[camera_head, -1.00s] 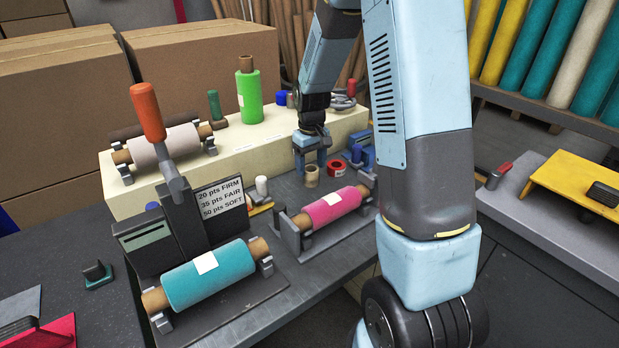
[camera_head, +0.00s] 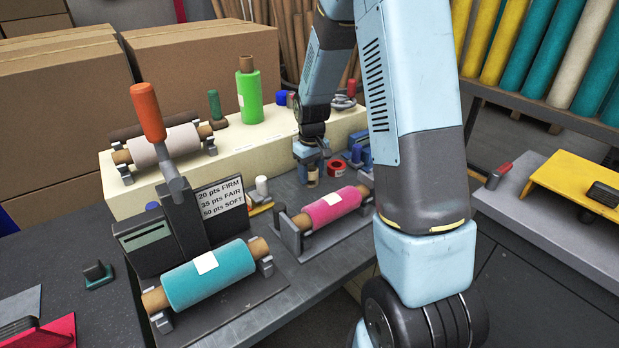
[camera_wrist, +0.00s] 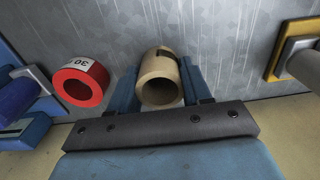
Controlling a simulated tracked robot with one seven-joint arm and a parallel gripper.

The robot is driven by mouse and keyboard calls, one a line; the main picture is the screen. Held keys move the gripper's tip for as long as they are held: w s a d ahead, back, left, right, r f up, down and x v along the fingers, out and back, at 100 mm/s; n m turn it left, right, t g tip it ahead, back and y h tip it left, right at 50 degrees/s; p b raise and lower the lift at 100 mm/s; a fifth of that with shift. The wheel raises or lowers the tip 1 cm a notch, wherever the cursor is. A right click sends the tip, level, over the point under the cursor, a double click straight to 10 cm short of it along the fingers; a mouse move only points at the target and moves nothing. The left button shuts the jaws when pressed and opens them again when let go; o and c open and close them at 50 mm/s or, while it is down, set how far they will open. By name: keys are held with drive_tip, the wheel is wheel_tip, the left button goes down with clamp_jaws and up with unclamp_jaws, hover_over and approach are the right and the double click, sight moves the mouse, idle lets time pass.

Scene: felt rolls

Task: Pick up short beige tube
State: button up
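The short beige tube (camera_wrist: 159,80) stands between the two blue fingers of my gripper (camera_wrist: 161,84) in the wrist view, its open end facing the camera. Both fingers lie close along its sides, with no clear gap showing. In the head view my gripper (camera_head: 312,168) points down over the grey bench, and the tube (camera_head: 313,180) shows small below it, partly hidden. I cannot see clearly whether its base touches the bench.
A red tape roll (camera_wrist: 78,83) lies just left of the gripper in the wrist view. A pink roll (camera_head: 332,206) on a stand is in front. The cream block (camera_head: 245,140) runs behind, with a green roll (camera_head: 250,95) on it. Blue tools (camera_head: 358,155) lie to the right.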

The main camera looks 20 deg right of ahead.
drive_tip(key=c, duration=0.6)
drive_tip(key=shift+r, duration=1.1)
drive_tip(key=shift+r, duration=2.4)
